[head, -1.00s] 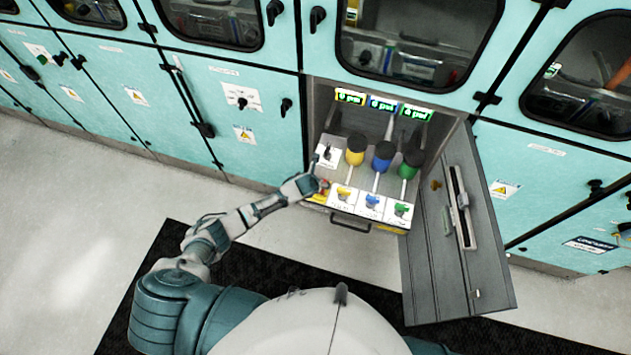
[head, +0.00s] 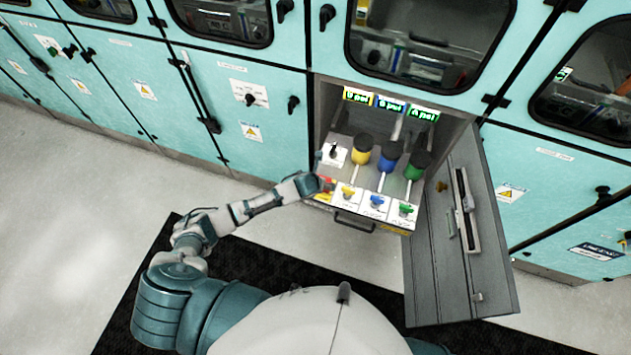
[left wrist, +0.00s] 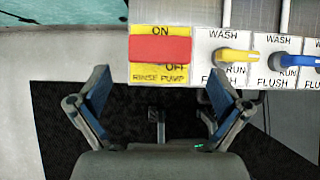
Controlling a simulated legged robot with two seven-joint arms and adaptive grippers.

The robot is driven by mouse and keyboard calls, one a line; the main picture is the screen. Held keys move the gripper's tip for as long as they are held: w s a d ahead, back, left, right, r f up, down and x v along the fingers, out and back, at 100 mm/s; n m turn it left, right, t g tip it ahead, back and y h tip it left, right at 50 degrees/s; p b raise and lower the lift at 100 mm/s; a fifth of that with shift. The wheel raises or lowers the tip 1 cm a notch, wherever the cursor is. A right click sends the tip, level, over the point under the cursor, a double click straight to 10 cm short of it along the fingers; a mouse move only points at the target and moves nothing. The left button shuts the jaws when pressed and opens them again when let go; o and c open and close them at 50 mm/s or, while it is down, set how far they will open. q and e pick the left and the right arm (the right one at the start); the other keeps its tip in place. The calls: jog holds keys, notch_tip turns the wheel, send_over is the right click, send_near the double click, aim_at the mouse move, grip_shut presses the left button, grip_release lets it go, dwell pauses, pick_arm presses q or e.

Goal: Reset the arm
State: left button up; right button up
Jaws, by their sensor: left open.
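My left arm reaches from the lower left in the head view to the open drawer's left front corner. My left gripper (left wrist: 157,100) is open and empty in the left wrist view, its two fingers spread wide. Just ahead of it is the red rinse pump switch (left wrist: 160,49) on a yellow ON/OFF plate; the fingers are apart from it. In the head view the left gripper (head: 318,186) is small beside that switch, and its fingertips are hard to make out. My right gripper is not in view.
The panel holds yellow (head: 348,192), blue (head: 377,200) and green (head: 406,209) valve handles, with yellow, blue and green canisters behind. A drawer handle (head: 353,222) juts out in front. An open grey door (head: 440,240) stands to the right. Floor is clear at left.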

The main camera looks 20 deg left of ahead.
pick_arm(q)
jog(key=s+d+r+n+g+h, duration=0.1)
jog(key=s+d+r+n, duration=0.1)
jog(key=s+n, duration=0.5)
jog(key=s+d+r+n+h, duration=0.1)
jog(key=s+d+r+n, duration=0.15)
jog(key=s+n, duration=0.5)
jog(key=s+a+n+g+y, duration=0.1)
jog(key=s+a+n, duration=0.4)
jog(key=s+n, duration=0.4)
jog(key=s+a+n+g+y, duration=0.1)
jog(key=s+a+n, duration=0.5)
jog(key=n, duration=0.5)
notch_tip(320, 180, down, 27)
jog(key=s+d+g, duration=0.1)
jog(key=s+d, duration=0.1)
jog(key=s, duration=0.1)
jog(key=s+a+f, duration=0.1)
jog(key=s+f, duration=0.6)
jog(key=s, duration=0.1)
jog(key=s+a+f+g, duration=0.1)
jog(key=s+a+f, duration=0.1)
jog(key=s+f, duration=0.6)
jog(key=shift+s+a+f+g, duration=0.2)
jog(key=shift+s+a+g, duration=0.1)
jog(key=shift+s, duration=0.25)
jog(key=shift+m, duration=0.25)
